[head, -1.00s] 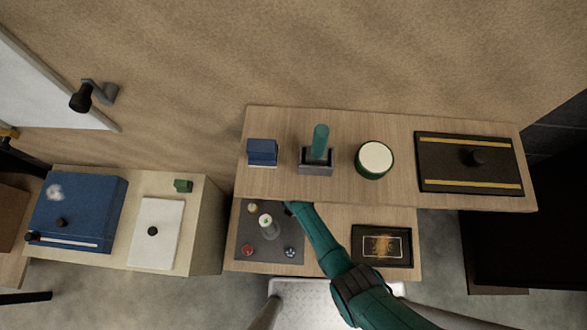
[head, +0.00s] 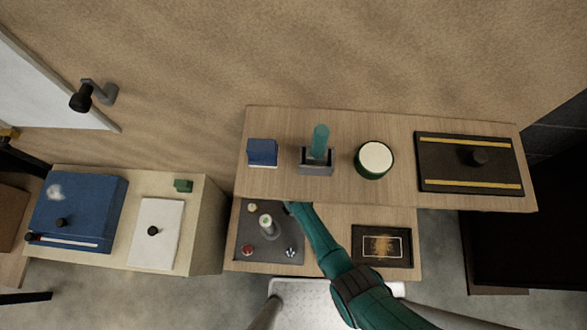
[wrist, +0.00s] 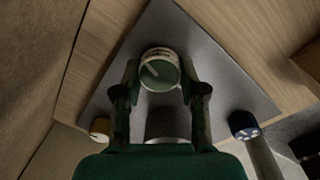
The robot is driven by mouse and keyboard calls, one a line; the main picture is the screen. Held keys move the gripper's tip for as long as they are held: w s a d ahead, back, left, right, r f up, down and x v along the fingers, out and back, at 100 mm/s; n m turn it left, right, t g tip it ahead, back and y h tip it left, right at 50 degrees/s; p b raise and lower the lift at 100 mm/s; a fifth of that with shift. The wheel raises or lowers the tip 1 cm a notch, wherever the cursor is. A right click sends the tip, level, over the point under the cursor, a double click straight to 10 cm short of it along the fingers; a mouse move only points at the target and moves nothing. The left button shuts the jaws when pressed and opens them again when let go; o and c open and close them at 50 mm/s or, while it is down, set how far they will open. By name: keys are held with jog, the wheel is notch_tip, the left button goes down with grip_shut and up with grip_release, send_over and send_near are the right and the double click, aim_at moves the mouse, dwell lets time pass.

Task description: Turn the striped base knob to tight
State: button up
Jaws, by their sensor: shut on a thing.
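In the wrist view a round knob (wrist: 158,75) with a green top, a pale line across it and a pale marked rim sits near the far corner of a dark grey plate. My gripper (wrist: 160,80) is shut on it, one finger on each side. The pale line points to the upper left. Which mark means tight cannot be read. In the head view the grey plate (head: 285,238) lies on the lower bench, and my teal arm and the shelf edge hide the held knob and the gripper.
On the plate are a yellow knob (wrist: 99,128), a blue knob (wrist: 243,125), a red knob (head: 248,250) and a grey central post (head: 267,228). The shelf (head: 400,198) overhangs the plate's back edge. A black framed panel (head: 400,262) lies right of my arm.

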jog(key=m, duration=1.1)
jog(key=shift+h, duration=0.3)
jog(key=m, duration=0.3)
jog(key=shift+m, duration=0.3)
jog(key=m, duration=0.3)
jog(key=shift+m, duration=0.3)
jog(key=m, duration=0.3)
jog(key=shift+a+m, duration=0.1)
jog(key=shift+m, duration=0.3)
jog(key=m, duration=0.3)
jog(key=shift+m+g, duration=0.3)
jog(key=shift+m, duration=1.8)
